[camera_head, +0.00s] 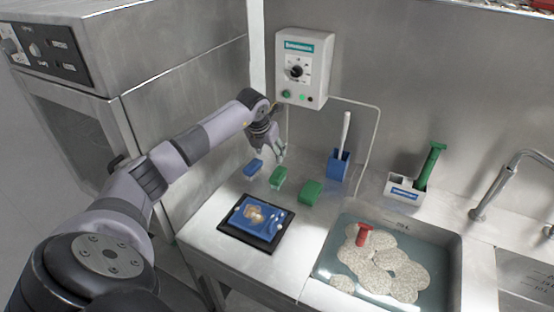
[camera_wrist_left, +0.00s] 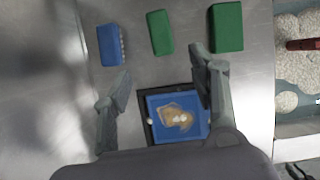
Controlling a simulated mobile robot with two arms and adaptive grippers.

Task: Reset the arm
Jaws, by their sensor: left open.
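My left arm comes in from the left in the head view. Its left gripper (camera_head: 270,152) hangs above the back of the steel counter, near a small blue block and a green block. In the left wrist view the left gripper (camera_wrist_left: 162,88) has its two fingers spread wide with nothing between them. Below and between the fingers lies a blue board with a brownish patch (camera_wrist_left: 178,118) in a black tray. My right gripper is in neither view.
A blue block (camera_head: 253,167) and two green blocks (camera_head: 278,177) (camera_head: 311,192) stand on the counter (camera_head: 210,235). A control box (camera_head: 303,68) hangs on the wall. A blue holder (camera_head: 338,167), a white caddy (camera_head: 402,190), a water-filled sink (camera_head: 447,262) and a faucet (camera_head: 505,185) lie rightward.

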